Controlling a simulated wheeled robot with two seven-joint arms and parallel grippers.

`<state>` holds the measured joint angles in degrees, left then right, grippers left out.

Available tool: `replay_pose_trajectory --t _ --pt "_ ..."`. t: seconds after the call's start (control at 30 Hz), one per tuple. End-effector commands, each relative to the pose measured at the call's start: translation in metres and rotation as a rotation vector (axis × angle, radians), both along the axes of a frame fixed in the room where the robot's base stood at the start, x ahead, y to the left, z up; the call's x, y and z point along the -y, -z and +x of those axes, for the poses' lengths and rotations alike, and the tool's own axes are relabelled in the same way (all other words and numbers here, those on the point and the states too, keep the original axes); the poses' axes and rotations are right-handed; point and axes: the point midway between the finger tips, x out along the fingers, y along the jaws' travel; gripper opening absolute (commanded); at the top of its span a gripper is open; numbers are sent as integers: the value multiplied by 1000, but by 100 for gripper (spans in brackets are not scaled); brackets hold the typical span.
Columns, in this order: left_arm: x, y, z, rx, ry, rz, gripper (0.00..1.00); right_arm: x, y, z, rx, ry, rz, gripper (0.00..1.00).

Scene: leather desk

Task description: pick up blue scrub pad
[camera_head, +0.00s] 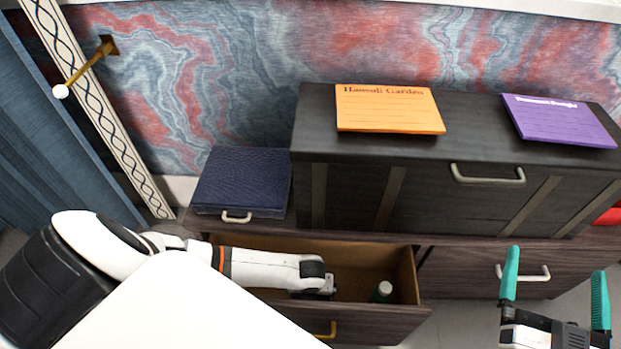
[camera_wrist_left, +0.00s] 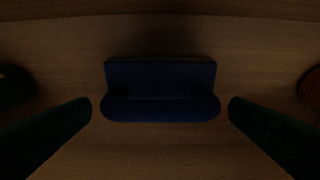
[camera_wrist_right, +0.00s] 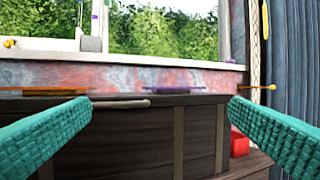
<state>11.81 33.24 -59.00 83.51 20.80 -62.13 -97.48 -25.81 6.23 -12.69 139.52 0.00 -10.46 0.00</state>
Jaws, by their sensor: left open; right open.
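The blue scrub pad (camera_wrist_left: 160,92) lies on a wooden surface inside the drawer, in the middle of the dark left wrist view. My left gripper (camera_wrist_left: 160,108) is open, with one finger on each side of the pad and a gap to it on both sides. In the head view my left arm reaches down into the open drawer (camera_head: 404,277), and its fingers and the pad are hidden there. My right gripper (camera_head: 555,275) is open and empty at the right, in front of the cabinet.
The drawer walls stand close around that arm. A dark chest (camera_head: 420,190) with an orange card (camera_head: 388,110) and a purple card (camera_head: 558,122) stands behind, beside a navy box (camera_head: 243,180).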

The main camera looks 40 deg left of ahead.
Motion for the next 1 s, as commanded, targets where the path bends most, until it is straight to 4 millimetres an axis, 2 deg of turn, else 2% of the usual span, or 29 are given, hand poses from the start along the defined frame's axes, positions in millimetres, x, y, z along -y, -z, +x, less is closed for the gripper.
replay_pose_trajectory --t 0.1,0.3,0.67,0.87,1.0 --pt "-1 12 2 0 -1 1 100 -2 -18 -5 136 -9 37 100" --pt "-2 23 3 0 -1 0 100 -3 -43 -17 307 -18 86 100" --pt "-2 25 4 0 0 0 100 -3 -51 -21 357 -20 100 100" --pt "-2 25 4 0 0 0 69 -3 -51 -21 356 -20 100 100" --pt "-2 25 4 1 0 1 67 -3 -51 -21 356 -20 100 100"
